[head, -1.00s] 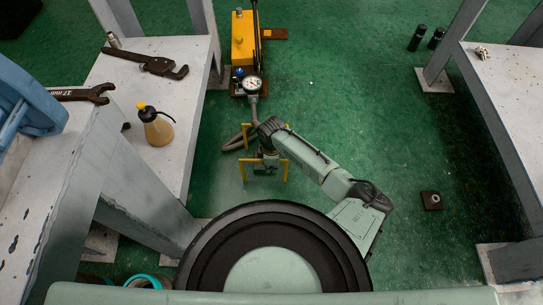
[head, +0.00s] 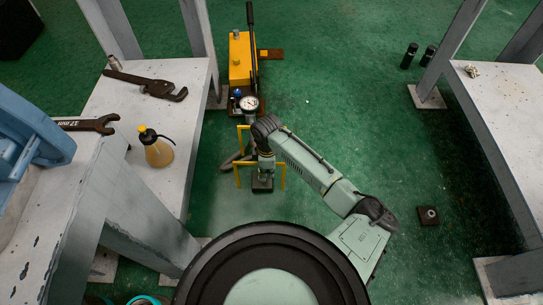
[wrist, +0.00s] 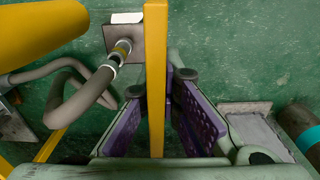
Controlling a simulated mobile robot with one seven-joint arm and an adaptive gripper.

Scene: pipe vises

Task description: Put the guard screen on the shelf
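The guard screen appears to be the thin yellow frame (head: 284,177) in front of the pump in the head view. In the wrist view its yellow bar (wrist: 156,40) runs edge-on between my finger pads. The panel itself is not clearly visible. No surface is marked as the shelf; pale tops stand at left (head: 185,115) and right (head: 510,100).
A yellow pump (head: 240,58) with a gauge (head: 249,103) and a grey hose (wrist: 60,90) is just beyond the frame. A pipe wrench (head: 150,87) and an oil bottle (head: 157,152) occupy the left top.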

